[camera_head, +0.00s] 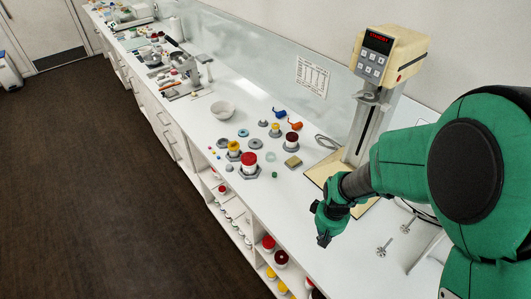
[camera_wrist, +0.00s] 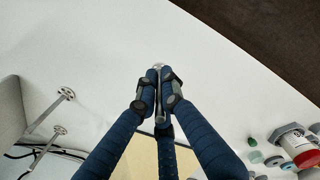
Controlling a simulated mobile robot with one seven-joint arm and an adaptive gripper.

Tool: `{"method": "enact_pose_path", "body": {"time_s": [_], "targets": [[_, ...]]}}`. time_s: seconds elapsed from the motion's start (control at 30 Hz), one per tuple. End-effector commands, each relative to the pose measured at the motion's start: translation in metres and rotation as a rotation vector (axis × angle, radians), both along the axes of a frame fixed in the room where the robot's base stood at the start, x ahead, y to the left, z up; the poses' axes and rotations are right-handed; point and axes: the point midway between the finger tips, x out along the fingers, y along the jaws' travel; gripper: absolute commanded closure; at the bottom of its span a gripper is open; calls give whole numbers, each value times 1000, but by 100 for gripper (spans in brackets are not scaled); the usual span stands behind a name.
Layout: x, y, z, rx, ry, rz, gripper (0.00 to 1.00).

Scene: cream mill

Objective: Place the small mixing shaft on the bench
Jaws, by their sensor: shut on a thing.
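My gripper (camera_head: 325,238) is over the front part of the white bench (camera_head: 345,262), left of the mixer base, pointing down. In the wrist view my gripper (camera_wrist: 160,82) is shut on a thin metal shaft (camera_wrist: 160,114), taken to be the small mixing shaft. Its silver end shows between and just past the fingertips; the fingers hide much of the rest. I cannot tell whether it touches the bench. Two other metal shafts with disc-like heads, one (camera_head: 384,247) nearer and one (camera_head: 407,227) farther, are on the bench to the right; both also show at the wrist view's left.
A cream mixer (camera_head: 388,58) on a stand with a beige base (camera_head: 318,170) is behind my gripper. Red-lidded jars (camera_head: 249,162), grey weights and a white bowl (camera_head: 223,110) stand farther left. Bare bench surrounds my gripper; the front edge is close, with open shelves below.

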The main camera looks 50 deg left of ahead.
Motion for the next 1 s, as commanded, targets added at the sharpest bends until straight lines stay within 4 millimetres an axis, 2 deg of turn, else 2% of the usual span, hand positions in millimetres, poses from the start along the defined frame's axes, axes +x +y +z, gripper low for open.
{"method": "enact_pose_path", "body": {"time_s": [0.03, 0.1, 0.37, 0.6, 0.8, 1.0], "targets": [[0, 17, -2, 0, 0, 38, 100], [0, 39, -2, 0, 0, 90, 100], [-7, 117, -3, 0, 0, 283, 100], [-24, 185, -5, 0, 0, 454, 100], [-38, 224, -7, 0, 1, 555, 100], [-45, 241, -7, 0, 0, 600, 100]]}}
